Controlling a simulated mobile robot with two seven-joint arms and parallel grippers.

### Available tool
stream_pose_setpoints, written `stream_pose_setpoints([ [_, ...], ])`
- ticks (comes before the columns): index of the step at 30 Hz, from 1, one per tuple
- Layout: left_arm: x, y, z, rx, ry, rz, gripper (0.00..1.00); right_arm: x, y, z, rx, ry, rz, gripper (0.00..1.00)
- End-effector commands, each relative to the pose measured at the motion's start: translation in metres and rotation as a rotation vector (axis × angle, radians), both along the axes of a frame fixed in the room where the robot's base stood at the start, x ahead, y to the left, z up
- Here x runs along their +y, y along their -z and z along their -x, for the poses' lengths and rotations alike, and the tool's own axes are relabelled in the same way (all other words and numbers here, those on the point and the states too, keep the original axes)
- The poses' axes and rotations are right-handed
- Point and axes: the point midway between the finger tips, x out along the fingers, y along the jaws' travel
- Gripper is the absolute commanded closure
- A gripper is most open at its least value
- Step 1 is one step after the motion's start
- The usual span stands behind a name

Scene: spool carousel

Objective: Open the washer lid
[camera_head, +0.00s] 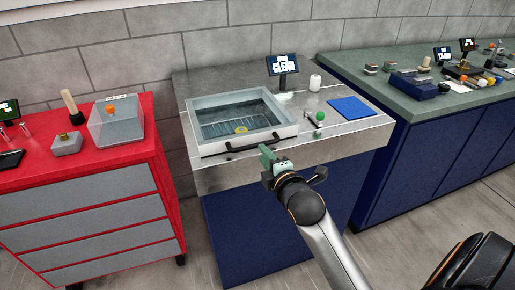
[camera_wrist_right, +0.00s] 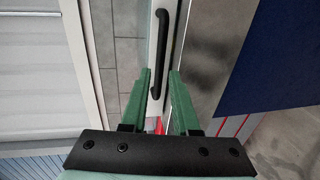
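The washer (camera_head: 192,119) is a pale grey framed basin set in the steel bench top. Its clear lid (camera_head: 235,112) lies flat over it, and a yellow piece shows inside. A black bar handle (camera_head: 240,146) runs along the lid's front edge; it also shows in the right wrist view (camera_wrist_right: 164,45). Contact cannot be told. My left gripper is out of view.
A screen (camera_head: 282,65), a white cylinder (camera_head: 315,83), a green-knobbed lever (camera_head: 319,118) and a blue mat (camera_head: 350,108) are on the bench. A red cabinet (camera_head: 85,165) stands left, a blue green-topped counter (camera_head: 440,140) right.

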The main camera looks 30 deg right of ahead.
Motion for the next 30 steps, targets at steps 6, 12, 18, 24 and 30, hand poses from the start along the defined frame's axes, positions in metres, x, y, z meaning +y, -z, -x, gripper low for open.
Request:
stream_pose_setpoints([
  [6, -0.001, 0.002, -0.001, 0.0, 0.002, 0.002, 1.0, -0.008, 0.007, -0.035, -0.002, 0.001, -0.003, 0.71],
  [12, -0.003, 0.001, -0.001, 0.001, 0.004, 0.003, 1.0, -0.011, 0.01, -0.049, -0.001, -0.001, -0.002, 0.71],
  [18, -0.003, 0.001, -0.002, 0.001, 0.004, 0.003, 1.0, -0.012, 0.011, -0.051, -0.001, -0.001, -0.002, 0.71],
  [24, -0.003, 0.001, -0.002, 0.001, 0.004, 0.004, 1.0, -0.012, 0.011, -0.051, -0.001, -0.001, -0.002, 0.79],
  [30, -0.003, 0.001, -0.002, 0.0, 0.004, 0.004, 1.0, -0.012, 0.011, -0.051, -0.001, -0.001, -0.002, 1.0],
])
